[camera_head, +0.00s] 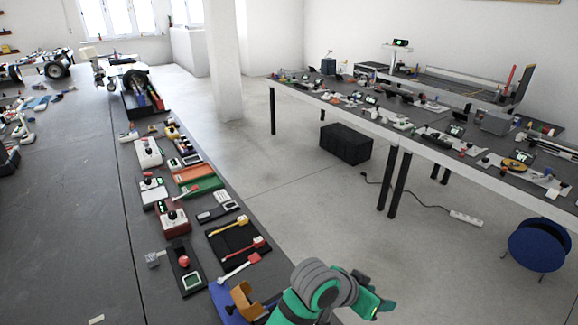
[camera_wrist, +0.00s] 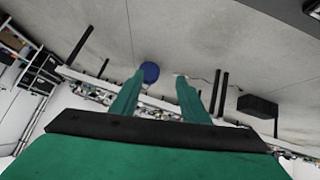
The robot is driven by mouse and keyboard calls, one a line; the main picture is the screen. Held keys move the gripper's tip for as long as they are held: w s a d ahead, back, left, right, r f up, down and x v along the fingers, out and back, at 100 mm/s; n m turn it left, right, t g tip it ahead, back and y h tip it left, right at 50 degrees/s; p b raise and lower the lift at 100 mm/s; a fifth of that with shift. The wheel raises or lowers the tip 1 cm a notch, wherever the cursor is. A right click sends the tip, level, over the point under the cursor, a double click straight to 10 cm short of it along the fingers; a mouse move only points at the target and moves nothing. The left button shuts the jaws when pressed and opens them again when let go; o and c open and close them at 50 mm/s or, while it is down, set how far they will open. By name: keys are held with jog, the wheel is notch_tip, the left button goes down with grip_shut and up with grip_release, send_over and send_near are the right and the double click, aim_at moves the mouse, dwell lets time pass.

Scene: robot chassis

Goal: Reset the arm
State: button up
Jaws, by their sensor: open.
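My arm shows at the bottom of the head view, with grey and green links. My gripper (camera_head: 372,302) points to the right there, over the floor beyond the right edge of the near table (camera_head: 75,215). In the wrist view my gripper (camera_wrist: 160,85) shows two green fingers spread apart with nothing between them. It is open and empty, away from any object. The wrist view looks across the room and is turned upside down.
The near table's right edge holds several small devices and tools, among them a black tray (camera_head: 234,245) with brushes. A long table (camera_head: 460,158) stands across the aisle. A blue stool (camera_head: 538,245), a black box (camera_head: 345,144) and a power strip (camera_head: 466,218) are on the floor. The aisle is otherwise clear.

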jog(key=w+d+r+n+t+h, duration=0.1)
jog(key=d+r+n+t+h, duration=0.25)
jog(key=d+n+t, duration=0.2)
jog(key=s+a+f+n+t+y, duration=0.6)
jog(key=s+a+f+n+y, duration=0.3)
jog(key=s+a+f, duration=0.6)
jog(key=s+a+m+y, duration=0.1)
jog(key=s+a+m, duration=0.1)
jog(key=s+a, duration=0.4)
jog(key=s+a+r+m+y, duration=0.1)
jog(key=s+a, duration=0.5)
jog(key=s, duration=0.6)
jog(key=shift+s+m+y, duration=0.25)
jog(key=shift+m+y, duration=0.2)
jog(key=shift+m, duration=0.4)
jog(key=shift+c, duration=1.4)
jog(key=shift+w, duration=0.1)
jog(key=shift+d, duration=0.15)
